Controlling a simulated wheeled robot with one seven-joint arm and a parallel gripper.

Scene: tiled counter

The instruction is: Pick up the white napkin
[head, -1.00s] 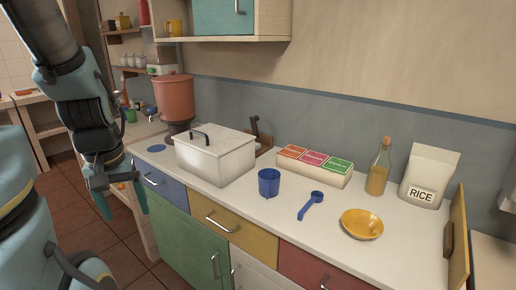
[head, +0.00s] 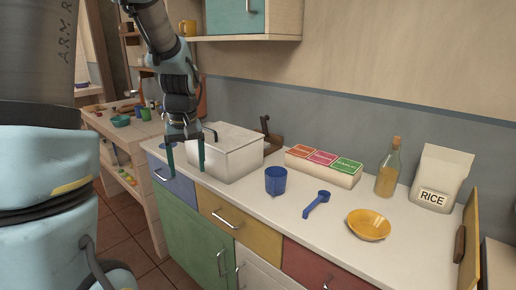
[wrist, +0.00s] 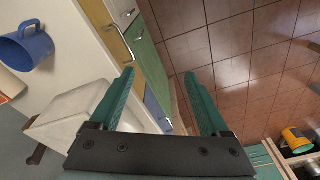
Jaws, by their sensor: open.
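I cannot make out a white napkin in either current view. My gripper (head: 186,158) is open and empty, pointing down at the left end of the counter, in front of the white lidded box (head: 228,155) in the head view. It hides part of the box's left side. In the wrist view the two green fingers of my gripper (wrist: 166,75) are spread apart, with tiled floor and the drawer fronts beyond them. The white box (wrist: 75,112) shows beside the left finger there.
The counter holds a blue cup (head: 275,181), a blue scoop (head: 316,204), a yellow dish (head: 368,226), a box of packets (head: 322,167), an oil bottle (head: 388,170) and a rice bag (head: 442,178). A wooden side table (head: 128,126) with cups stands at far left.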

